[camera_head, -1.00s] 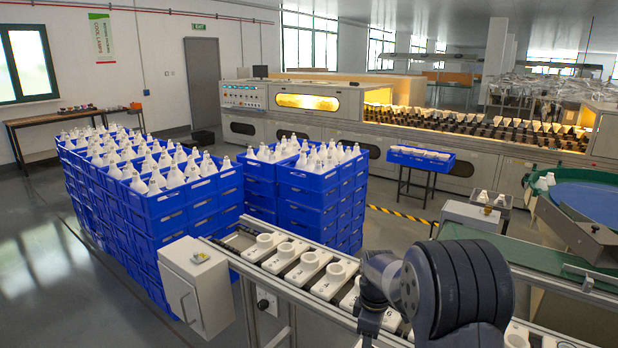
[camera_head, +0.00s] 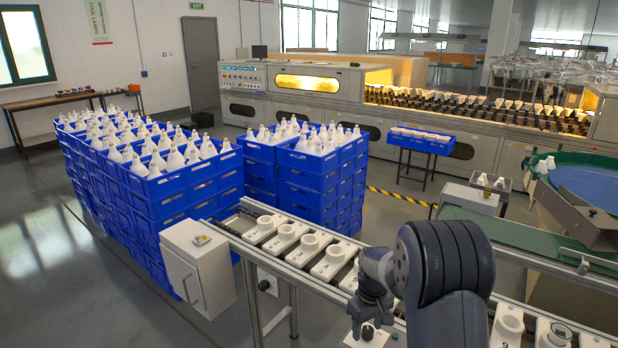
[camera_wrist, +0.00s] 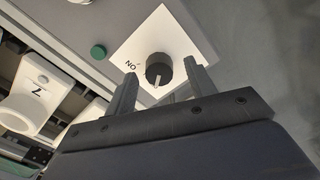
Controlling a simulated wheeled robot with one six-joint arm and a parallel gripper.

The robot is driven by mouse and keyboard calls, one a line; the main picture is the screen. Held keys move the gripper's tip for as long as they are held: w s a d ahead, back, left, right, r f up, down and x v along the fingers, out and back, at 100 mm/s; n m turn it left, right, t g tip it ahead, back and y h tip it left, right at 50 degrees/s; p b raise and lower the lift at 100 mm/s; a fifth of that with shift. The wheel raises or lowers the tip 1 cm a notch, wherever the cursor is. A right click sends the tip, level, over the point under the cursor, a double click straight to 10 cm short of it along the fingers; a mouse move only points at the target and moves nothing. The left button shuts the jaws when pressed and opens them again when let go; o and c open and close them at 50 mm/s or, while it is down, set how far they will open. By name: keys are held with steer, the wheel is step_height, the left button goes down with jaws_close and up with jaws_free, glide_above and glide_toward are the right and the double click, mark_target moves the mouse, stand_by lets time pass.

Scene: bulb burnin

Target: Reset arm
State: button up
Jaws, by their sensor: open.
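My gripper (camera_wrist: 161,66) is open, with its two dark fingers spread on either side of a black rotary knob (camera_wrist: 158,76) in the wrist view. The knob sits on a white square plate (camera_wrist: 183,44) marked "ON", which appears upside down. I cannot tell whether the fingers touch the knob; gaps show on both sides, and nothing is held. In the head view my gripper (camera_head: 371,314) points down at the front side of the conveyor, just above a white plate with a dark knob (camera_head: 367,332) at the bottom edge. My arm hides part of the conveyor there.
A conveyor (camera_head: 232,228) carries white sockets, one numbered 7 (camera_wrist: 42,82) beside my gripper. A green button (camera_wrist: 98,51) is near the plate. A grey control box (camera_head: 200,275) stands left, before stacked blue crates (camera_head: 165,232) of bulbs. The left floor is clear.

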mark_target(368, 328)
steer(key=m+p, duration=0.1)
steer(key=m, duration=0.5)
steer(key=shift+d, duration=0.1)
steer(key=shift+w+r+m, duration=0.1)
steer(key=shift+r+m, duration=0.3)
step_height(368, 328, up, 9)
steer(key=shift+f, duration=0.2)
